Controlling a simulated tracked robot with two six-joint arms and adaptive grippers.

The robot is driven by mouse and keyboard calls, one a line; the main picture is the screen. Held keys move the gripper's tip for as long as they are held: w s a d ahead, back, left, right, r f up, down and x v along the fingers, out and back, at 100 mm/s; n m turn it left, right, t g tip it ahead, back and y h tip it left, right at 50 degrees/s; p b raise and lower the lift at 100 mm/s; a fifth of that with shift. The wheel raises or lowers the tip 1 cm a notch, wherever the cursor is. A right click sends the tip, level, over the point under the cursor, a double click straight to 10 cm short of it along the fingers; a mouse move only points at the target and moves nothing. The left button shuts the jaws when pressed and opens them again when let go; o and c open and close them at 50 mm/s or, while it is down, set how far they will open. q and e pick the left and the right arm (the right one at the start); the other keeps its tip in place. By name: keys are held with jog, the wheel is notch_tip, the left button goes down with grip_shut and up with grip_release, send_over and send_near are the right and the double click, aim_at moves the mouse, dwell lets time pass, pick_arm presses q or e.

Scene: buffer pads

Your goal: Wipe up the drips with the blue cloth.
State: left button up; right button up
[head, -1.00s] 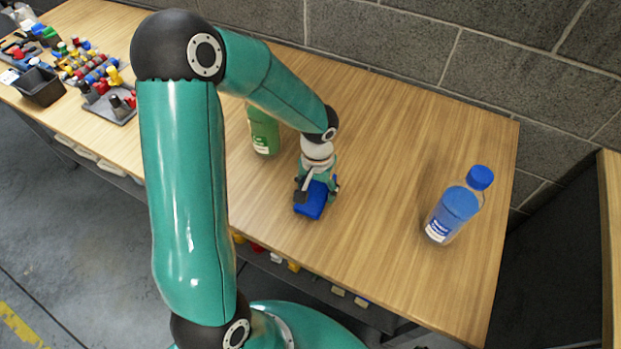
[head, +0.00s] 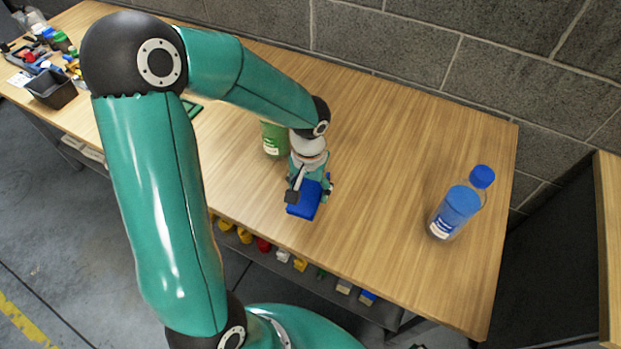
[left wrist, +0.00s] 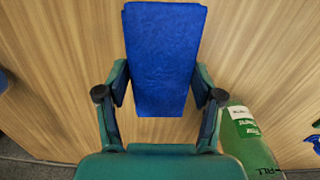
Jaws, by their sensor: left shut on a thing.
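The blue cloth (head: 302,202) is a folded block in the head view, at the middle of the wooden table. It also fills the upper middle of the left wrist view (left wrist: 163,60). My left gripper (head: 309,189) is shut on the cloth, with one finger on each side of it in the left wrist view (left wrist: 160,100). The cloth is at or close to the table top; I cannot tell whether it touches. No drips can be made out in either view. My right gripper is not in view.
A green bottle (head: 273,140) stands close behind the left gripper and shows in the left wrist view (left wrist: 247,140). A blue-capped bottle (head: 455,212) stands at the table's right. A black bin (head: 51,89) is at far left. The table (head: 400,140) between the bottles is clear.

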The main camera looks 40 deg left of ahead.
pick_arm(q)
jog(key=shift+w+r+p, duration=0.1)
jog(key=shift+r+p, duration=0.3)
jog(key=shift+r, duration=0.75)
jog(key=shift+f, duration=0.1)
